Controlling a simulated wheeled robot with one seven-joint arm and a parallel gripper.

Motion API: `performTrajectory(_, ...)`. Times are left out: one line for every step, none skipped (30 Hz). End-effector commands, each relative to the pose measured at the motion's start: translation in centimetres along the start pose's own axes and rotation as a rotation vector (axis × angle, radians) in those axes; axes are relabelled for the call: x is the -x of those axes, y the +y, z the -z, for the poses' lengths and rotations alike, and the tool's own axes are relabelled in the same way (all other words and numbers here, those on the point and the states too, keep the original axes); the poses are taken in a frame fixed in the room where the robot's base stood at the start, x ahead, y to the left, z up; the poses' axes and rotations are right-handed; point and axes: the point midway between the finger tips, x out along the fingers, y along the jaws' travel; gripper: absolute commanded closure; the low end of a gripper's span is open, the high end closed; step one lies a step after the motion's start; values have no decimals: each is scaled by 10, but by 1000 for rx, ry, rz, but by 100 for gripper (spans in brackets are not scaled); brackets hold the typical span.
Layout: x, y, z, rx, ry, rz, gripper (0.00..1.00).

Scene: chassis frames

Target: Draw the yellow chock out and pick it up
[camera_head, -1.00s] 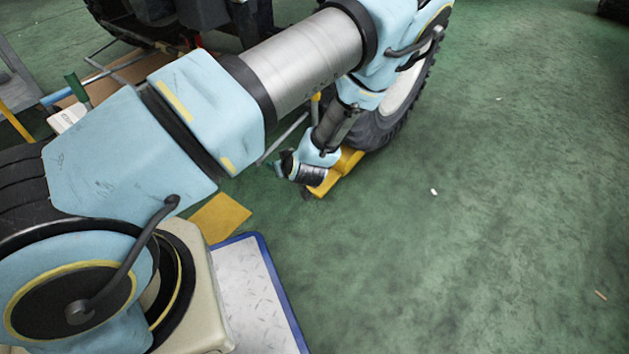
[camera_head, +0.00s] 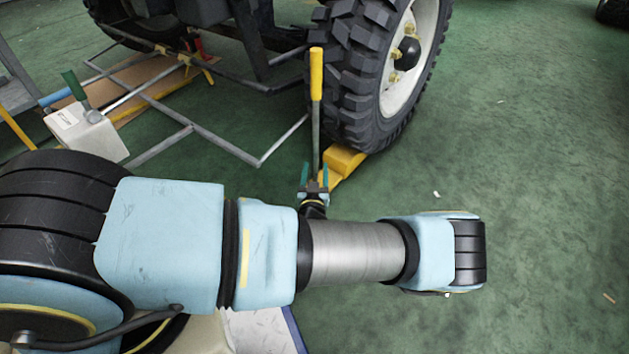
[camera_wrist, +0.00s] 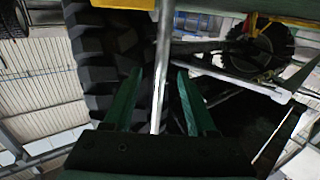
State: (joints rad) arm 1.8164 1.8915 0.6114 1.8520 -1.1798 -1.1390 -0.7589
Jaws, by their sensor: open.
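The yellow chock (camera_head: 343,160) sits on the floor against the front of the big black tyre (camera_head: 352,95). A grey rod with a yellow grip (camera_head: 316,75) stands upright at the chock's left side. My gripper (camera_head: 315,168) is low in front of the rod, its green fingers open and pointing up. In the wrist view, the grey rod (camera_wrist: 163,65) runs up between the spread fingers of my gripper (camera_wrist: 158,75), with a gap on each side. The rod's lower end is hidden behind my gripper. My arm hides the floor in front of it.
A grey metal frame (camera_head: 190,130) lies left of the rod, close to the floor.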

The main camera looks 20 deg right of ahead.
Motion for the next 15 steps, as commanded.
performTrajectory(-10, -1, -4, 0, 2, 1, 43)
performTrajectory(-16, -1, -4, 0, 1, 2, 43)
performTrajectory(-23, -1, -4, -1, 2, 1, 43)
performTrajectory(-28, -1, -4, 0, 0, 1, 43)
performTrajectory(-33, 0, -4, -1, 1, 1, 43)
performTrajectory(-39, -1, -4, -1, 1, 2, 43)
performTrajectory(-44, -1, -3, -1, 0, 3, 43)
performTrajectory(-48, -1, -3, -2, 0, 2, 43)
performTrajectory(-53, -1, -3, -1, 0, 2, 43)
performTrajectory(-56, -1, -3, -1, -1, 2, 43)
performTrajectory(-59, -1, -3, 0, -1, 2, 43)
performTrajectory(-62, -1, -2, 0, -1, 2, 43)
performTrajectory(-64, -1, -2, 0, -1, 2, 43)
performTrajectory(-66, -1, -2, 0, -1, 2, 43)
performTrajectory(-68, -1, -1, -1, -1, 3, 43)
